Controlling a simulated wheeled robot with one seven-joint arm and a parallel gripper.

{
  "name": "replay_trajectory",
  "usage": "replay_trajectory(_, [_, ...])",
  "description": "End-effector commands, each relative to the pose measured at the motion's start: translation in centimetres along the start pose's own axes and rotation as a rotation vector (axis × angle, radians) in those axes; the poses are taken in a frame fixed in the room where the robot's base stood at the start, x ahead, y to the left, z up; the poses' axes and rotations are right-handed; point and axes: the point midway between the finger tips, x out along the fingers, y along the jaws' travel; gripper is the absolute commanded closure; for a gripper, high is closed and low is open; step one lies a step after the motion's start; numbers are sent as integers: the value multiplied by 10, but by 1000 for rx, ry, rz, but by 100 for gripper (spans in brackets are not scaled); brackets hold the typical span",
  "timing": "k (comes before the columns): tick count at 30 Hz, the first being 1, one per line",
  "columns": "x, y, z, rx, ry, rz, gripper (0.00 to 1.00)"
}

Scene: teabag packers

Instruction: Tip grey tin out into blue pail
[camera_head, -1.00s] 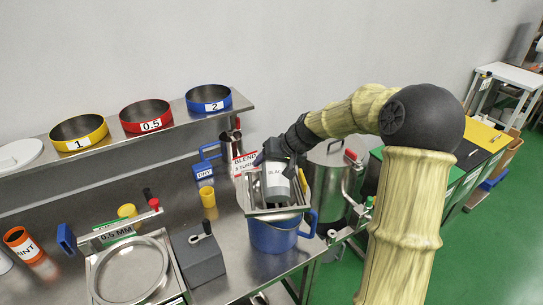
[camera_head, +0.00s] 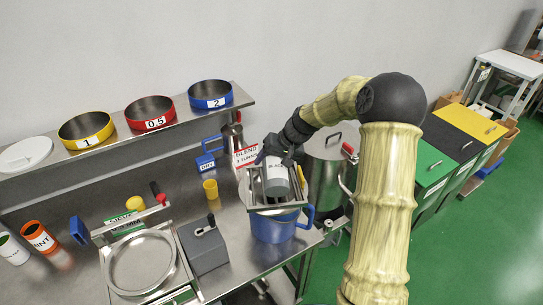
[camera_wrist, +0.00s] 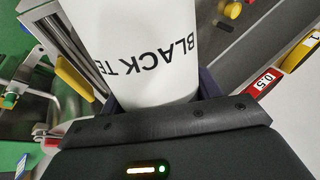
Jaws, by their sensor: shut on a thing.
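The pail's inside is hidden, and I cannot see whether anything falls from the tin.
A sign reading "BLEND" (camera_head: 244,156) stands just behind the tin. A steel drum (camera_head: 327,170) is at the right. A grey box (camera_head: 205,247) with a lever and a round sieve pan (camera_head: 140,263) are to the left.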

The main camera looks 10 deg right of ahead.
Motion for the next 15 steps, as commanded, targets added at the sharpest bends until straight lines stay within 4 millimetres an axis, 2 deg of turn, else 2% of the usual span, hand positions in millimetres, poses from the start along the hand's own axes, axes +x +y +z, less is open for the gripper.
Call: replay_trajectory(15, [-5,-3,-4,58,-119,0,73])
